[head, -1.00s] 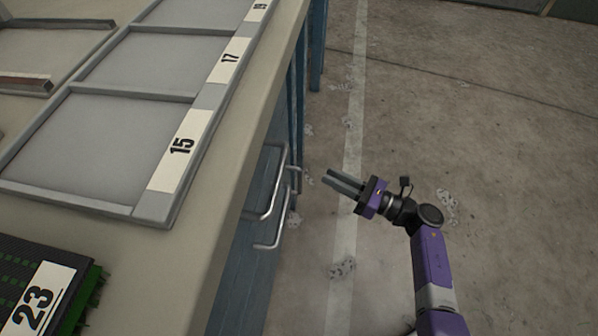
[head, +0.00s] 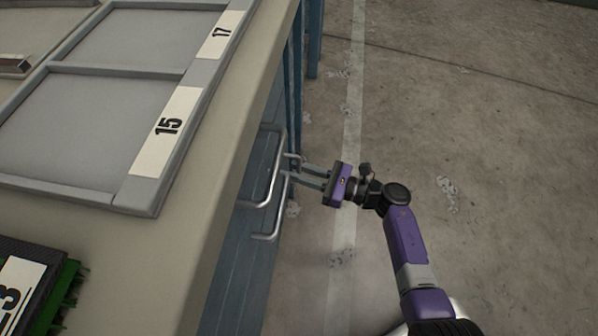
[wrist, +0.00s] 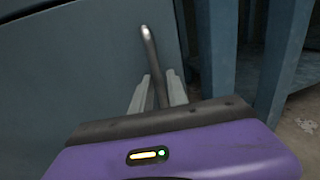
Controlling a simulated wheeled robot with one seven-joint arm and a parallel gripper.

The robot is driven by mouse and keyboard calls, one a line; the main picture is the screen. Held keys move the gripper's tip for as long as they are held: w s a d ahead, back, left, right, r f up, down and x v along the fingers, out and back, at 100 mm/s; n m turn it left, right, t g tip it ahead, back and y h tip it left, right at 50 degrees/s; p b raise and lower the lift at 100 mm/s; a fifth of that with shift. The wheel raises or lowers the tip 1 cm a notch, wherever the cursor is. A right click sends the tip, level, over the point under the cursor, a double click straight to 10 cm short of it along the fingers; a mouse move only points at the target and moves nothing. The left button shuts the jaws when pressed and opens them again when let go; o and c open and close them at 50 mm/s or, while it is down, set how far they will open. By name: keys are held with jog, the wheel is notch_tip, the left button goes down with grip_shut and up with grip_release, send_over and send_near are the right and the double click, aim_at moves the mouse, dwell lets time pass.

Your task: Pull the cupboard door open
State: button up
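The cupboard door is a flat blue-grey panel (wrist: 75,80) filling the left of the wrist view. Its metal bar handle (wrist: 149,48) stands out from the panel and runs down between my two fingers. In the head view, my gripper (head: 302,173) is beside the blue bench front, its fingertips at a handle (head: 292,158) there. The fingers look apart, one on each side of the bar, so my gripper is open around the handle. Whether either finger touches the bar is unclear. The door looks shut.
Blue legs (head: 315,45) stand behind. Concrete floor (head: 480,130) to the right is clear.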

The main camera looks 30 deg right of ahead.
jog(key=shift+a, duration=0.1)
grip_shut()
dwell(1.4)
